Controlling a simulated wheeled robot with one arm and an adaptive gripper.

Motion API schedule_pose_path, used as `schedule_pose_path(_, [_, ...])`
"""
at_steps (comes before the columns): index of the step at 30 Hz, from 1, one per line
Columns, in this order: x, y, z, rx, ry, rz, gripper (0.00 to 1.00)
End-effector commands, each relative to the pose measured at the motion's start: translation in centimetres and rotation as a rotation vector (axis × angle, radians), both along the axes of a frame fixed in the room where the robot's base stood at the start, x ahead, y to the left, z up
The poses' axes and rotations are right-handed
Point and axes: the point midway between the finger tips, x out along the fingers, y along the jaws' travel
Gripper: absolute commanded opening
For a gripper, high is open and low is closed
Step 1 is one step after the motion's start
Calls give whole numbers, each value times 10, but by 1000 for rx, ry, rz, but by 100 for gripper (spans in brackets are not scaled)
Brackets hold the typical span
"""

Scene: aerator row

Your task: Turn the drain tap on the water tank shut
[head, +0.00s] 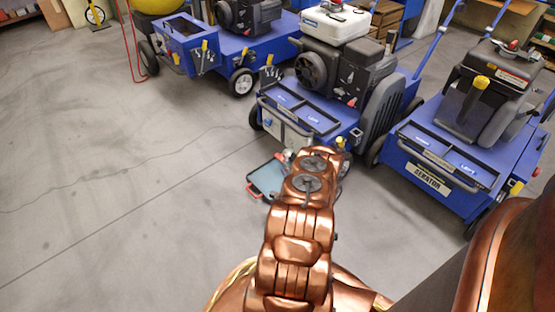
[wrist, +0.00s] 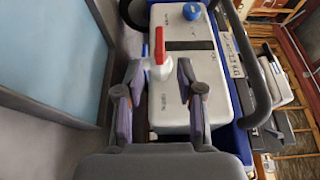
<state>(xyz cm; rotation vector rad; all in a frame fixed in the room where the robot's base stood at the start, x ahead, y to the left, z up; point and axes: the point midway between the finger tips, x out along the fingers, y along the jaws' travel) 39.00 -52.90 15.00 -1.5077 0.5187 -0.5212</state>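The pale grey water tank (wrist: 185,60) with a blue cap (wrist: 192,11) fills the middle of the wrist view. It partly shows in the head view (head: 293,135) at the front of the middle blue machine. The drain tap (wrist: 160,71) has a white body and a red lever (wrist: 159,45). The lever points to the top of the wrist picture. My gripper (wrist: 160,80) is open, with one finger on each side of the tap body. I see gaps between the fingers and the tap; contact is not visible. In the head view my arm hides the gripper.
A shallow tray (head: 268,177) with a teal inside lies on the floor below the tap, and looms at the left of the wrist view (wrist: 60,45). Blue machines stand on both sides, one at right (head: 440,170). The floor at left is clear.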

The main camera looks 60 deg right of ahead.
Motion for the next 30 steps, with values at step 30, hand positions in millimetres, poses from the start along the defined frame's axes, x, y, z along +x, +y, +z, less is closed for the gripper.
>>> schedule_pose_path(30, [60, -46, 0, 1, 1, 0, 32])
